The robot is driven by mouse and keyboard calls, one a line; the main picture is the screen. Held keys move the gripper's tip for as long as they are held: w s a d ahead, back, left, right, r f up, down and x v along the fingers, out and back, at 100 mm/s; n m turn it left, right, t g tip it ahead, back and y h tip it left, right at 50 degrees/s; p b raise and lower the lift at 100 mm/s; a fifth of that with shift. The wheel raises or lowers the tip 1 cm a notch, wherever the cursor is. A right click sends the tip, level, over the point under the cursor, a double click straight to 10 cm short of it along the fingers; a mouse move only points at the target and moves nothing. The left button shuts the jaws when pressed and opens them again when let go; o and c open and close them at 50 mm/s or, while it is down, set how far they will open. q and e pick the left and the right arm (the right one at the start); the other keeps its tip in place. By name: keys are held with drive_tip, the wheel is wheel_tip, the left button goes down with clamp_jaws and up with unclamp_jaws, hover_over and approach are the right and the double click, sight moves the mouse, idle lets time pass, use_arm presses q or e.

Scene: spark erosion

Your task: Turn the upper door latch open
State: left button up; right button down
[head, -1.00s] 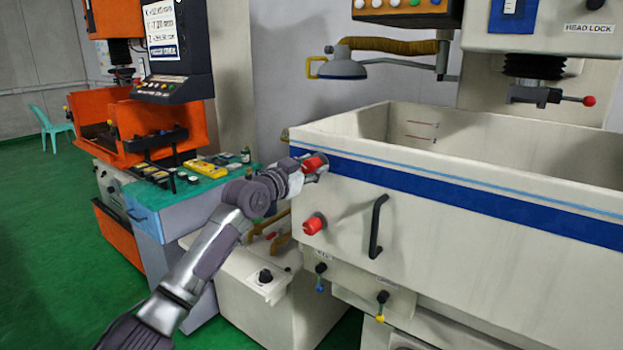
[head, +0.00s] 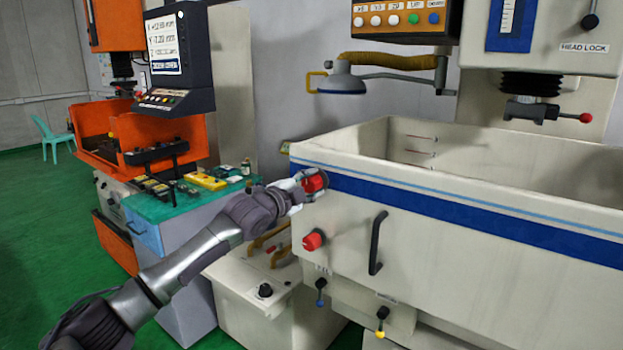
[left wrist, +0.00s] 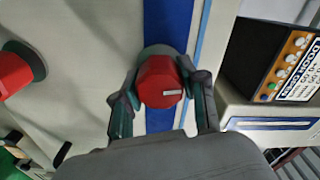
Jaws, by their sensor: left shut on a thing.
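The upper door latch is a round red knob (head: 316,183) on the blue stripe at the tank door's left end. In the left wrist view the red knob (left wrist: 160,82) has a short white mark on its face, pointing sideways in that picture. My left gripper (head: 308,182) is shut on this knob, with one finger on each side of it in the wrist view (left wrist: 162,92). The lower door latch (head: 313,241), also red, sits below it on the cream door (head: 440,235); nothing touches it.
A black door handle (head: 377,243) stands right of the lower latch. Blue and yellow valve levers (head: 381,322) are below the door. A cream cabinet (head: 245,285) stands under my left arm. A green-topped bench (head: 160,205) with several small items is at left.

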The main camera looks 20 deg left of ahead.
use_arm(q)
drive_tip(key=shift+m+p, duration=0.65)
drive_tip(key=shift+m, duration=0.45)
drive_tip(key=o, duration=1.1)
drive_tip(key=shift+o, duration=0.2)
drive_tip(key=v, duration=1.2)
